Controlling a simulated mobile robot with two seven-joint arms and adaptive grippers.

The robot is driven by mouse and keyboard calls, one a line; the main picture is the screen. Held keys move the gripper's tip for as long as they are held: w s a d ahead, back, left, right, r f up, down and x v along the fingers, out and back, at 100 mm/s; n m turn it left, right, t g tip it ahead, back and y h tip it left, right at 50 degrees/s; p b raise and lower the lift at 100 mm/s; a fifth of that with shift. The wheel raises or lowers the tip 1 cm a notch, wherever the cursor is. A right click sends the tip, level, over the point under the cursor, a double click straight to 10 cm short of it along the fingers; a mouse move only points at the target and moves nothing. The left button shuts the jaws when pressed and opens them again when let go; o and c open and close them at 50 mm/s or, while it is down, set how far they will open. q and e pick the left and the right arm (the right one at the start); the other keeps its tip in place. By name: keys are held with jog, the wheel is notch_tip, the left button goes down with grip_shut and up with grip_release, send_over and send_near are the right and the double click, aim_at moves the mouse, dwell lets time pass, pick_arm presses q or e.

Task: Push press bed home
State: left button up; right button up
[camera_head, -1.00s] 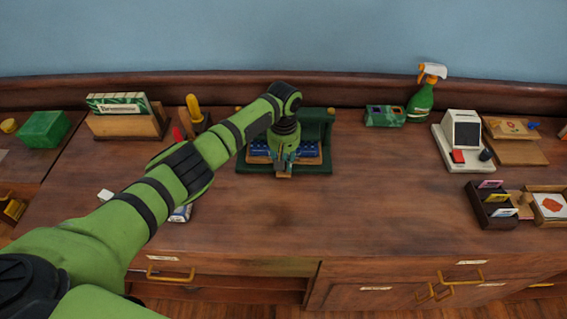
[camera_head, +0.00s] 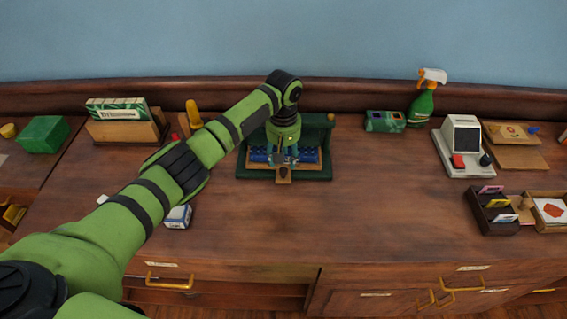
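The green press (camera_head: 327,150) stands on the counter at the middle back, with a dark green base and a raised frame. Its bed (camera_head: 309,158), with a blue patterned top and wooden edge, sits inside the frame. A small wooden tab (camera_head: 283,175) sticks out at the bed's front. My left gripper (camera_head: 282,161) points down over the front middle of the bed, close to the tab. The wrist hides part of the press, and I cannot tell whether the fingers touch the bed or are apart. My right gripper is not in view.
A small white box (camera_head: 178,217) lies beside my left forearm. A wooden card holder (camera_head: 127,130) stands at the left. A spray bottle (camera_head: 422,104), a white machine (camera_head: 461,140) and a dark card tray (camera_head: 493,213) are at the right. The counter's front middle (camera_head: 330,225) is clear.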

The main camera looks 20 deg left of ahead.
pick_arm(q)
notch_tip(320, 180, up, 8)
jog(key=shift+f, duration=0.1)
dwell(0.5)
